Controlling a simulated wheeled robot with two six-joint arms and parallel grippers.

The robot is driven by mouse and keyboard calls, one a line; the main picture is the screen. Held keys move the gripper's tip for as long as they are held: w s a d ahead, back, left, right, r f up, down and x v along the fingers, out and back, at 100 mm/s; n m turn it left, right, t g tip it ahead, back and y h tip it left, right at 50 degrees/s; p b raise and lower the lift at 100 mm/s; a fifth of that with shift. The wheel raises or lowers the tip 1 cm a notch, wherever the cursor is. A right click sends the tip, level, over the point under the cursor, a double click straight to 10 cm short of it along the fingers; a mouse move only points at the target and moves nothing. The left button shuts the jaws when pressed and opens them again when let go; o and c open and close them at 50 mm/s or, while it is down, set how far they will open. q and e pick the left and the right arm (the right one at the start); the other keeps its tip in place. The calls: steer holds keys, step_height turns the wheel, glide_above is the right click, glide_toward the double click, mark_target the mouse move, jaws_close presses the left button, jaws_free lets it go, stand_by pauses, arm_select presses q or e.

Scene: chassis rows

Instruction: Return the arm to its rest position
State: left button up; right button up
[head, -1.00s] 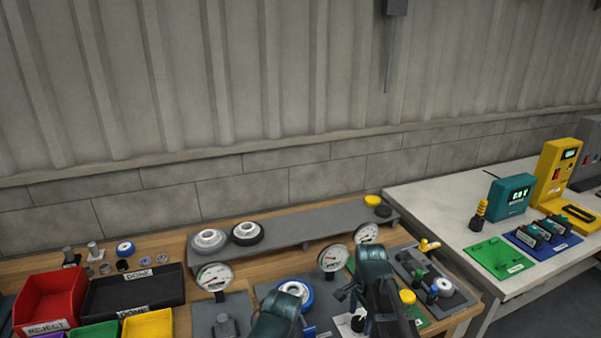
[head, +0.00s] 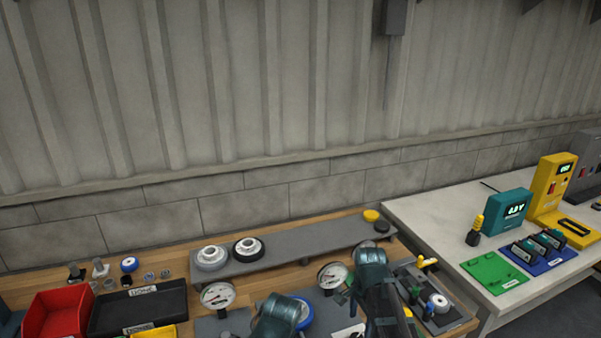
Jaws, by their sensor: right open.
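My right arm (head: 371,273) rises from the lower edge over the bench, right of centre. My right gripper (head: 347,297) is small and partly hidden by the arm; it is open, and I see nothing held in it. It is over the front part of the bench near a dial gauge (head: 332,276). A teal link of my left arm (head: 277,316) shows at the bottom edge. My left gripper is not visible.
A grey raised shelf (head: 300,252) with ring parts runs along the bench back. A red bin (head: 55,316) and black tray (head: 138,308) stand at left. Another gauge (head: 217,296) is near the left arm. A pale table (head: 420,222) with instruments is at right.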

mark_target(358, 337)
arm_select(q)
step_height(358, 337, up, 8)
steer(key=p, duration=0.7)
arm_select(e)
step_height(358, 337, up, 8)
arm_select(q)
step_height(358, 337, down, 16)
steer(key=b, duration=1.5)
steer(key=shift+r, duration=0.25)
arm_select(e)
step_height(358, 337, down, 16)
steer(key=shift+r, duration=0.25)
arm_select(q)
steer(key=shift+r, duration=0.45)
arm_select(e)
steer(key=shift+r+n, duration=0.4)
steer(key=n, duration=0.7)
arm_select(q)
steer(key=shift+w, duration=0.1)
arm_select(e)
steer(key=shift+a, duration=0.1)
